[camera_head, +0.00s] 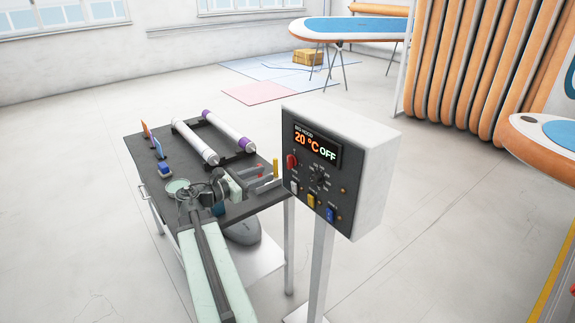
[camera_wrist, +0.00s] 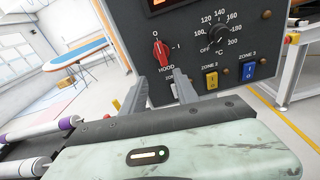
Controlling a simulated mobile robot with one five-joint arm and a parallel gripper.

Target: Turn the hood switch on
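The hood control box (camera_head: 365,180) stands on a white post, its dark panel facing left and forward. Its display (camera_head: 315,148) reads 20 °C and OFF. The red hood switch (camera_head: 292,161) is at the panel's left; in the wrist view this red switch (camera_wrist: 161,51) stands upright, pointing at the O mark, with the I mark to its right. My gripper (camera_wrist: 164,86) is open and empty, its two fingers apart just below the red switch and not visibly touching it. The right finger partly hides the zone 1 switch (camera_wrist: 174,90).
A temperature dial (camera_wrist: 217,34), yellow zone 2 switch (camera_wrist: 211,80) and blue zone 3 switch (camera_wrist: 248,70) sit right of the red switch. A dark table (camera_head: 155,180) with rollers (camera_head: 195,142) stands left of the box. Floor beyond is largely open.

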